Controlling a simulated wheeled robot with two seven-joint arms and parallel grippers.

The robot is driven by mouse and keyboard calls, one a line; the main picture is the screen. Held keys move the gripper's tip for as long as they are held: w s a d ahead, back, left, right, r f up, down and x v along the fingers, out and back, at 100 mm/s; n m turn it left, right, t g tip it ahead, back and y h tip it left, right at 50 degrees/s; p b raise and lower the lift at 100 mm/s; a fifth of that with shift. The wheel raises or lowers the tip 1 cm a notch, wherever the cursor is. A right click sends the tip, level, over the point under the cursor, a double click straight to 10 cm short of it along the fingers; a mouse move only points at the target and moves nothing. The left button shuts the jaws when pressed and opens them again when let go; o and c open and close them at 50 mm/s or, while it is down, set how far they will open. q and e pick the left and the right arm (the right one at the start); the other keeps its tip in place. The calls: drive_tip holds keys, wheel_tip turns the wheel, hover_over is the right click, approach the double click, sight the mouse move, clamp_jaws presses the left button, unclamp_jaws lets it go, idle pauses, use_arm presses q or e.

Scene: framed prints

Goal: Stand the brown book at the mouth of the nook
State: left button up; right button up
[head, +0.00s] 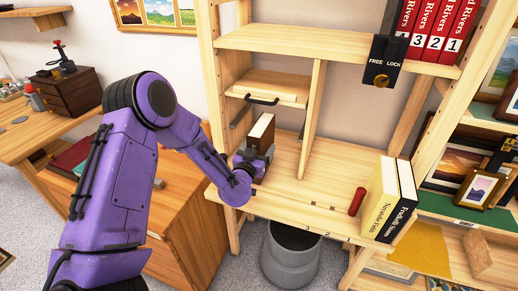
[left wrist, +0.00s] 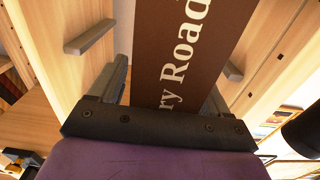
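The brown book (head: 262,130) is upright, with a dark brown cover and cream page edges. It is in front of the nook (head: 284,132), the bay below a board with a black handle and left of a vertical divider. My left gripper (head: 256,158) has its fingers on both sides of the book's lower part. My right gripper is not in view.
The shelf board (head: 310,185) is clear right of the divider, up to a red cylinder (head: 357,201) and two cream books (head: 385,205). Red binders (head: 435,28) and a black lock plate (head: 384,62) are above. A grey bin (head: 290,255) stands below.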

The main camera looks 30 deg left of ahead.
use_arm(q)
drive_tip(key=b+v, duration=0.3)
drive_tip(key=v, duration=0.9)
